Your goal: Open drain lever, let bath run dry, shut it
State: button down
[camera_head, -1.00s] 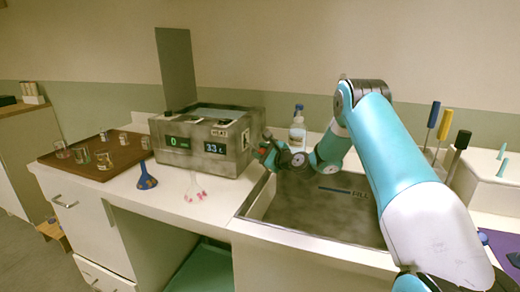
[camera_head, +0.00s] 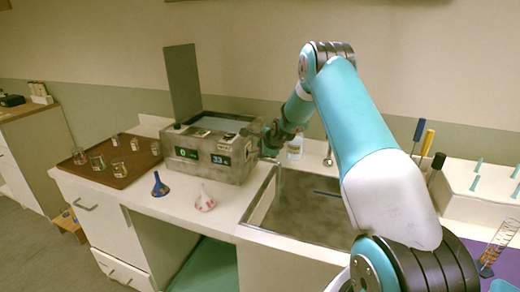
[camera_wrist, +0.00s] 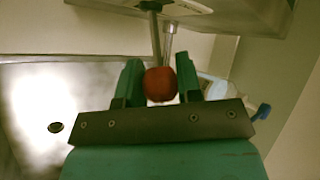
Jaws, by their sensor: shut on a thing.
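The water bath (camera_head: 240,165) is a grey metal box on the counter, with green "0" and blue "33" displays on its front. My gripper (camera_head: 268,143) is at the bath's right side, small and partly hidden by my wrist in the head view. In the wrist view my gripper (camera_wrist: 160,82) has its two green fingers on either side of a round red knob (camera_wrist: 160,86), shut on it. A dark rod (camera_wrist: 154,35) runs from the knob towards the bath's underside (camera_wrist: 190,6). A metal pipe (camera_wrist: 168,42) is beside the rod. The water level inside is unclear.
The sink (camera_head: 300,212) lies right of the bath; its drain hole (camera_wrist: 56,127) shows in the wrist view. A brown tray (camera_head: 88,185) with several glasses is left. A bottle (camera_head: 295,147) stands behind.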

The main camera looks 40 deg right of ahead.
jog(key=shift+w+a+r+g+h+p, duration=0.15)
jog(key=shift+r+g+h+p, duration=0.2)
jog(key=shift+g, duration=0.25)
jog(key=shift+r+n, duration=0.1)
jog(key=shift+n, duration=0.2)
jog(key=c, duration=0.8)
grip_release()
jog(key=b+v, duration=0.4)
jog(key=v, duration=1.3)
jog(key=shift+r, duration=0.15)
